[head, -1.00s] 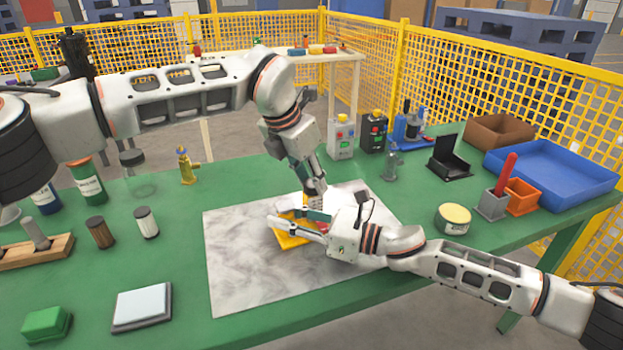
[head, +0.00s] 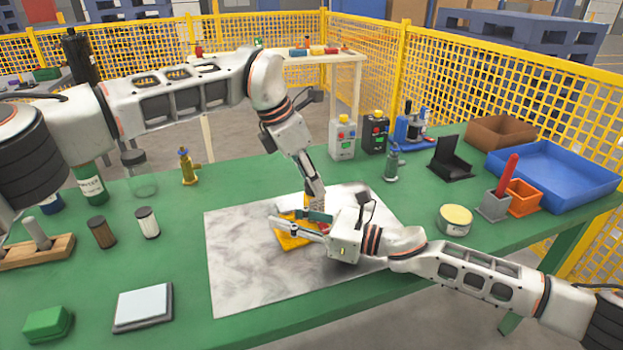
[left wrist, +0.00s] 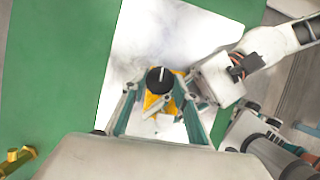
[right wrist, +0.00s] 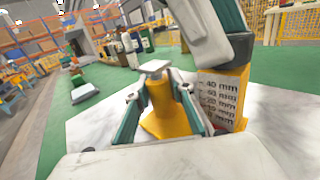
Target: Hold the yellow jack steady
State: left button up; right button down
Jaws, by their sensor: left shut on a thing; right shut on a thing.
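The yellow jack (head: 290,241) stands on the pale marbled mat (head: 240,268). In the right wrist view its yellow column (right wrist: 160,97) has a white top pad, beside a yellow plate (right wrist: 232,97) with millimetre marks. My right gripper (right wrist: 157,92) is shut on the jack, a finger on each side of the column. My left gripper (head: 317,202) points down from above and is shut on a black round knob (left wrist: 160,80) with a white line. The arms hide much of the jack in the head view.
A round yellow-topped tin (head: 454,219), an orange bin (head: 522,198) and a blue tray (head: 550,175) stand to the right. A white-topped pad (head: 143,306) and a green block (head: 47,323) lie front left. The mat's left part is clear.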

pick_arm(q)
jog(key=shift+s+f, duration=0.1)
pick_arm(e)
jog(key=shift+w+d+f, duration=0.1)
jog(key=shift+d, duration=0.05)
pick_arm(q)
jog(key=o, duration=1.1)
jog(key=shift+r, duration=0.25)
jog(key=v, duration=1.1)
jog(key=shift+a+r, duration=0.2)
jog(key=shift+r, duration=0.05)
pick_arm(e)
jog(key=c, duration=1.6)
grip_release()
jog(key=shift+c, duration=0.2)
